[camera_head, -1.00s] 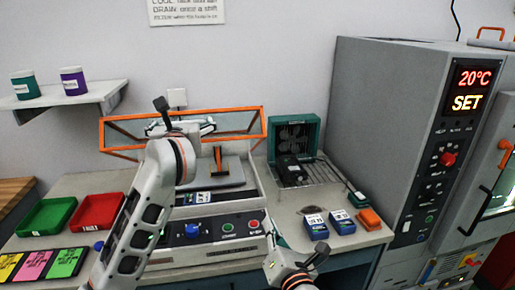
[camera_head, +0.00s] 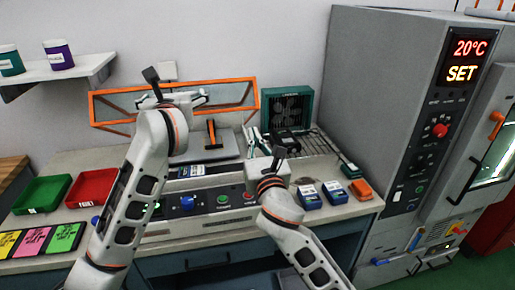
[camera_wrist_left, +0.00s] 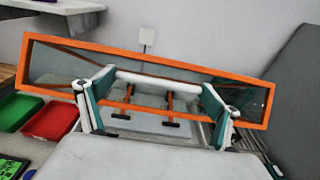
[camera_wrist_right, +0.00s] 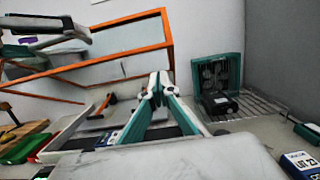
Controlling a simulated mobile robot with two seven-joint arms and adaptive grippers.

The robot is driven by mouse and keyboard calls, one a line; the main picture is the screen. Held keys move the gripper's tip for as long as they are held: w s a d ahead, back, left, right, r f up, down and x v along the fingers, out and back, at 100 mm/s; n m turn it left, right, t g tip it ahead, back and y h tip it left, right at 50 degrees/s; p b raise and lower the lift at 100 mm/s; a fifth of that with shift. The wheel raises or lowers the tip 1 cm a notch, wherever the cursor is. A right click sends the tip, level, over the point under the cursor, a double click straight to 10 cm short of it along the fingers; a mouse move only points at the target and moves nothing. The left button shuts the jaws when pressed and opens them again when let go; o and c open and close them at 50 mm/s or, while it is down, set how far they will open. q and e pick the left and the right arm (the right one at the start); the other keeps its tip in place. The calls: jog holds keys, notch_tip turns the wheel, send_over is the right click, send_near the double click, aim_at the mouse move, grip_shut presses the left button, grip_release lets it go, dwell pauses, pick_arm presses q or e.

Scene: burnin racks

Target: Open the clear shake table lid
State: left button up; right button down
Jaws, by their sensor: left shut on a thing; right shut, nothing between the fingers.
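The clear lid with an orange frame (camera_head: 228,82) stands raised and tilted up at the back of the shake table (camera_head: 235,199). It also fills the upper part of the left wrist view (camera_wrist_left: 180,62). An orange-handled clamp (camera_head: 211,132) stands on the grey platform under the lid.
A teal fan unit (camera_head: 287,108) stands right of the shake table by a wire rack (camera_head: 318,143). Blue-labelled blocks (camera_head: 309,196) and an orange block (camera_head: 361,190) lie at the front right. Green (camera_head: 41,194) and red (camera_head: 91,187) trays sit left. A tall grey oven (camera_head: 385,90) stands right.

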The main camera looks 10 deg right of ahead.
aim_at(248, 103)
pick_arm(q)
jog(key=shift+d, duration=0.1)
pick_arm(e)
jog(key=shift+w+r, duration=1.75)
jog(key=shift+w, duration=0.2)
jog(key=shift+w+r, duration=0.2)
jog(key=shift+r, duration=0.55)
pick_arm(q)
jog(key=shift+s+d, duration=0.1)
jog(key=shift+d, duration=0.05)
pick_arm(e)
jog(key=shift+w+d+r, duration=0.15)
jog(key=shift+r, duration=0.25)
pick_arm(q)
jog(key=o, duration=1.3)
jog(key=shift+c, duration=0.2)
pick_arm(e)
jog(key=shift+r, duration=0.1)
